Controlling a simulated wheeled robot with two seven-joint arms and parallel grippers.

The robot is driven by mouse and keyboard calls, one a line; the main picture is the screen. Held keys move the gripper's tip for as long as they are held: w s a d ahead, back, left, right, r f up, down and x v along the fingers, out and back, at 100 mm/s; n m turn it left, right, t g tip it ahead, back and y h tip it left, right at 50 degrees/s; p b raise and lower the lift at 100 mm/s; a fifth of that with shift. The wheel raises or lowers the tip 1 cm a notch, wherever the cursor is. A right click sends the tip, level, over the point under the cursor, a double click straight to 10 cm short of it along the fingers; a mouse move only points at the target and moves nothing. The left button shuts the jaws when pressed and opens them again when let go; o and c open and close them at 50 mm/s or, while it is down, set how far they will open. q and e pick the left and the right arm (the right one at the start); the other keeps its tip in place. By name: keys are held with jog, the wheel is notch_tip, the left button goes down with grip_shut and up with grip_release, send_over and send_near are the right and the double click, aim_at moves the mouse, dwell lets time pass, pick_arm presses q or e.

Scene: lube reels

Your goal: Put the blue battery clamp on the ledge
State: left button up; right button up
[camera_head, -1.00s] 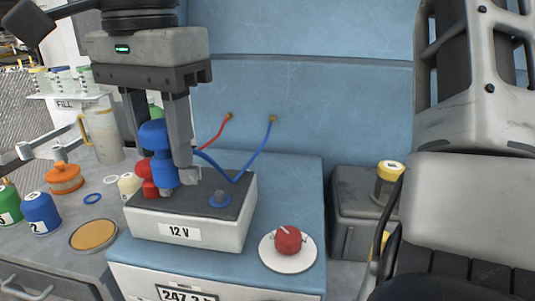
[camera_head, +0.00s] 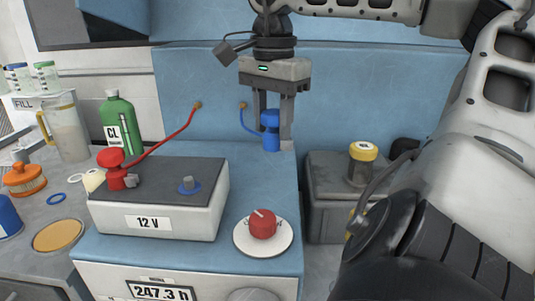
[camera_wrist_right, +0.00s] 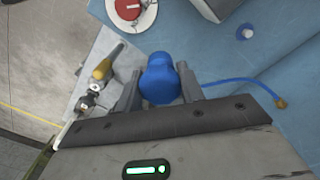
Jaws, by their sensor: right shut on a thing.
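The blue battery clamp (camera_head: 271,130) is upright between the fingers of my right gripper (camera_head: 272,122), which is shut on it. It is at the back right of the blue ledge (camera_head: 262,180), behind the red knob. I cannot tell whether its lower end touches the surface. Its blue cable runs left to a brass fitting (camera_head: 243,105) on the blue back panel. In the right wrist view the clamp (camera_wrist_right: 160,80) sits between both fingers, its cable running right. My left gripper is not clearly in view.
A red knob (camera_head: 263,224) is in front. A grey box (camera_head: 325,195) with a yellow-capped part (camera_head: 362,160) stands to the right.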

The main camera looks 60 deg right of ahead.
jog(key=w+d+f, duration=0.2)
jog(key=d+f, duration=0.1)
jog(key=w+d+f, duration=0.2)
jog(key=d+f, duration=0.1)
jog(key=d, duration=0.1)
jog(key=w+d+f+p, duration=0.1)
jog(key=w+d+f, duration=0.1)
jog(key=d+f, duration=0.1)
jog(key=shift+w+d, duration=0.2)
jog(key=shift+w, duration=0.2)
jog(key=shift+w+d+f, duration=0.1)
jog(key=shift+d+f, duration=0.1)
jog(key=shift+f, duration=1.6)
jog(key=shift+f, duration=0.15)
jog(key=o, duration=1)
